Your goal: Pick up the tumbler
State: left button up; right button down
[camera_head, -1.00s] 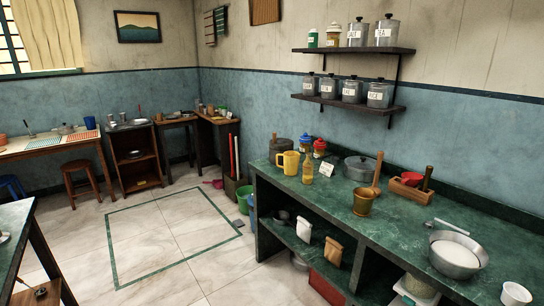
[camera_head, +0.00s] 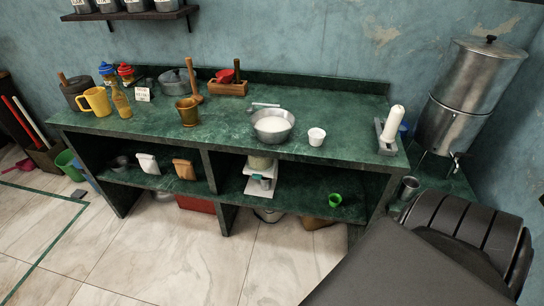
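A small metal tumbler (camera_head: 409,187) stands upright at the right, on a low green surface near the tap of the large steel water dispenser (camera_head: 450,124). Its lower part is close to my dark body parts at the bottom right. A white cup (camera_head: 317,137) stands on the green counter beside a metal bowl of white contents (camera_head: 272,125). Neither of my grippers shows, so whether they are open or shut is hidden.
The green counter (camera_head: 345,112) also holds a brass mortar (camera_head: 188,114), a yellow mug (camera_head: 96,101) and a grey stand with a white cylinder (camera_head: 390,126). A green cup (camera_head: 335,200) sits on the shelf below. The floor in front is clear.

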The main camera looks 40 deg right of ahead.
aim_at(266, 182)
jog(key=z, duration=1.25)
